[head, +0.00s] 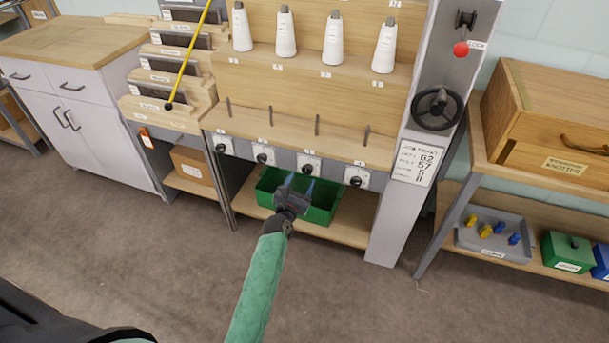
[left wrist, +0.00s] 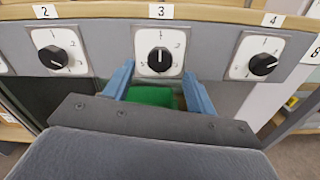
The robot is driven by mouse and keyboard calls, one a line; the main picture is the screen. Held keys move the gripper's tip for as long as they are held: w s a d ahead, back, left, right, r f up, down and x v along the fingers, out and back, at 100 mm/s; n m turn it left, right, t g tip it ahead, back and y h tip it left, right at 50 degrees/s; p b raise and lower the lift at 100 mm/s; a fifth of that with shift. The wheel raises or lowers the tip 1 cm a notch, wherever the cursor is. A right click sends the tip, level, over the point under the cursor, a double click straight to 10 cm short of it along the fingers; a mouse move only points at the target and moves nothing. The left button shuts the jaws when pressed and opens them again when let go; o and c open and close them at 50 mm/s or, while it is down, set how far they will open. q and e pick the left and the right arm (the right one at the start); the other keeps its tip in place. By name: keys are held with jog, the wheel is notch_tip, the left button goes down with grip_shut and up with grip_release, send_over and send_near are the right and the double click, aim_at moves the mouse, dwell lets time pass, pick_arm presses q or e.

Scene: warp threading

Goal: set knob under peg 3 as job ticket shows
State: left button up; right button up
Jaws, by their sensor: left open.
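Knob 3 (head: 309,169) is a black dial on a white plate under peg 3 (head: 317,125). In the left wrist view, the dial (left wrist: 159,60) sits below the label 3, its white mark pointing straight up toward the 1. My left gripper (head: 298,183) is open and empty just below and in front of this knob. In the left wrist view its blue fingers (left wrist: 158,76) stand apart below the dial's two sides, not gripping it. The job ticket (head: 413,163) on the grey post shows large figures that look like 62, 57, 6 and 8; its small wording is unreadable. My right gripper is out of view.
Neighbouring knobs 2 (left wrist: 53,57) and 4 (left wrist: 263,64) flank knob 3. A green bin (head: 318,214) is on the shelf below. White yarn cones (head: 333,40) stand above the pegs. A black handwheel (head: 437,109) is on the post. The floor in front is clear.

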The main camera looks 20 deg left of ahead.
aim_at(306, 171)
pick_arm(q)
jog(key=shift+w, duration=1.95)
jog(key=c, duration=1)
